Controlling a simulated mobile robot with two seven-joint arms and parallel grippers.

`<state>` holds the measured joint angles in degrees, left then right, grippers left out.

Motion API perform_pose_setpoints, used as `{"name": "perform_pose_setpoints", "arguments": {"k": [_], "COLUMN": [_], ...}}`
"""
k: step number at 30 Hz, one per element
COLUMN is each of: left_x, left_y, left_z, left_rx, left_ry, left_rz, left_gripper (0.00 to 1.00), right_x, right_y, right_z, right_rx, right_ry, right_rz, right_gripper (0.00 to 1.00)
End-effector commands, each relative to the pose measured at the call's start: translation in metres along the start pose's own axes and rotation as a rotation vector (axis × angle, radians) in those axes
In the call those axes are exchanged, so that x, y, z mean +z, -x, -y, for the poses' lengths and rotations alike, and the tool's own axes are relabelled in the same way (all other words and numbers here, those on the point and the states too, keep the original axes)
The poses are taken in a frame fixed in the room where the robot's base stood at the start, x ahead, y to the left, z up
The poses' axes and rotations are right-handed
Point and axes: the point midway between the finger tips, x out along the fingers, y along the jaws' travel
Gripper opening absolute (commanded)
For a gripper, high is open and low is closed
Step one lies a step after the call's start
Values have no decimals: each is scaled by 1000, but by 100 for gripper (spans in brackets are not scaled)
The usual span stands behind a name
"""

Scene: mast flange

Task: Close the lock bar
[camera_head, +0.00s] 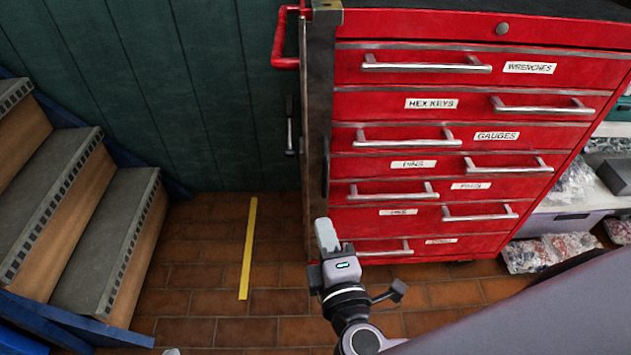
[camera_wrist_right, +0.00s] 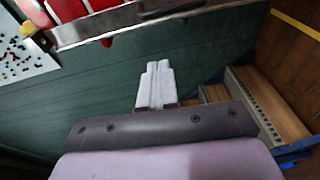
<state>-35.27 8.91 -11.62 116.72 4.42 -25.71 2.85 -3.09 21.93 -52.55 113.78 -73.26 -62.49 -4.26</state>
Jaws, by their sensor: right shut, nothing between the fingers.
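The lock bar (camera_head: 317,100) is a long dark upright strip at the left front edge of the red tool cabinet (camera_head: 420,22). It stands beside the drawer fronts, not across them, with a dark handle on it. In the right wrist view a dark-and-metal bar (camera_wrist_right: 95,27) crosses the top, probably the same bar. My right gripper (camera_head: 326,234) is shut and empty, low in front of the bar's lower end; its fingers also show in the right wrist view (camera_wrist_right: 157,85). A small grey tip (camera_head: 171,352) at the bottom edge may be my left gripper; its state is hidden.
Wooden steps (camera_head: 105,235) with grey treads stand at left. A green plank wall (camera_head: 150,90) is behind. A red side handle (camera_head: 284,40) juts from the cabinet's left. The tiled floor with a yellow strip (camera_head: 248,245) is clear. Bagged parts (camera_head: 545,252) lie at right.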

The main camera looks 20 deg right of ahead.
Motion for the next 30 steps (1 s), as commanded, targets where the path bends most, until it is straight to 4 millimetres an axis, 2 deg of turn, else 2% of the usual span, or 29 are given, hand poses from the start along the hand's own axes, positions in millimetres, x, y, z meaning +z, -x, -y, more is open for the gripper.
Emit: {"name": "perform_pose_setpoints", "arguments": {"k": [6,10,25,30], "left_x": [8,8,12,11], "left_y": [5,5,2,2], "left_z": [10,11,11,11], "left_rx": [-37,-38,-36,-36], "left_ry": [-55,-57,-55,-55], "left_rz": [25,26,25,25], "left_gripper": [0,0,0,0], "right_x": [-2,-2,-2,18], "right_y": [-1,-11,-102,-119], "right_z": [-12,-14,-19,-20], "right_rx": [62,67,64,62], "right_ry": [41,43,41,42], "right_rz": [3,3,4,3], "right_gripper": [0,0,0,0]}}
